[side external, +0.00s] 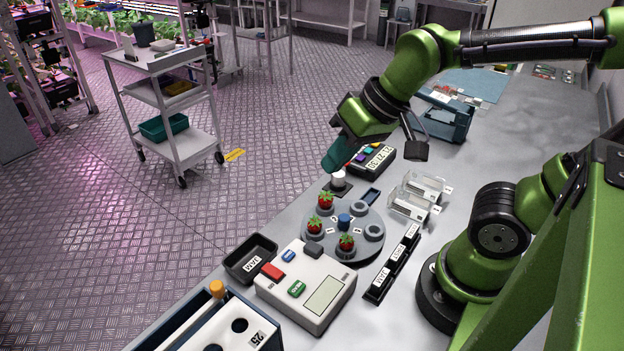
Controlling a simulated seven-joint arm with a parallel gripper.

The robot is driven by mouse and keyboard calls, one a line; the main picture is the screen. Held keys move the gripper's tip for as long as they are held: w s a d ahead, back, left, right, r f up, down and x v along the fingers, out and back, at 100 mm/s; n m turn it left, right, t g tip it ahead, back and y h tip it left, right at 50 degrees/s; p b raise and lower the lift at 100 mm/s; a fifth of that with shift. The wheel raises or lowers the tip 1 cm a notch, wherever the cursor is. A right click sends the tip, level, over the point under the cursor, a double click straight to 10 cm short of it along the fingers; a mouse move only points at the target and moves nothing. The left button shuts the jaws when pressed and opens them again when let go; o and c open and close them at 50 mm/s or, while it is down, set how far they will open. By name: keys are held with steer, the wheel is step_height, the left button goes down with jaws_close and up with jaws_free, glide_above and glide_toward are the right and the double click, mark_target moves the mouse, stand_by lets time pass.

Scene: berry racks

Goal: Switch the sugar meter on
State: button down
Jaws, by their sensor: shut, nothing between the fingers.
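The white box with coloured buttons and a small screen, which looks like the sugar meter (323,317), sits at the front of the bench. Its greenish-grey screen (325,295) looks blank. A red switch (273,271), a blue button (288,256) and a green button (297,289) are on its top, with a dark grey block at its back corner. My gripper (335,162) is shut and empty, pointing down behind the meter, above a small white cylinder (338,179) on a dark base. I cannot tell whether it touches the cylinder.
A grey round rack (338,240) with several strawberries stands just behind the meter. A black tray (250,257) is to its left, a black labelled strip (392,266) to its right. A dark display unit (372,160) stands beside my gripper. An orange-knobbed box (218,290) is at the front.

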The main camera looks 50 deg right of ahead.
steer(key=w+a+f+n+g+h, duration=0.2)
steer(key=w+a+g, duration=0.3)
steer(key=a, duration=0.7)
steer(key=shift+w+f+n, duration=0.3)
steer(key=shift+w, duration=0.1)
steer(key=shift+f, duration=0.15)
glide_toward(269, 267)
steer(key=f, duration=0.5)
steer(key=shift+w+a+f, duration=0.15)
steer(key=shift+a+f, duration=0.05)
steer(key=shift+f, duration=0.75)
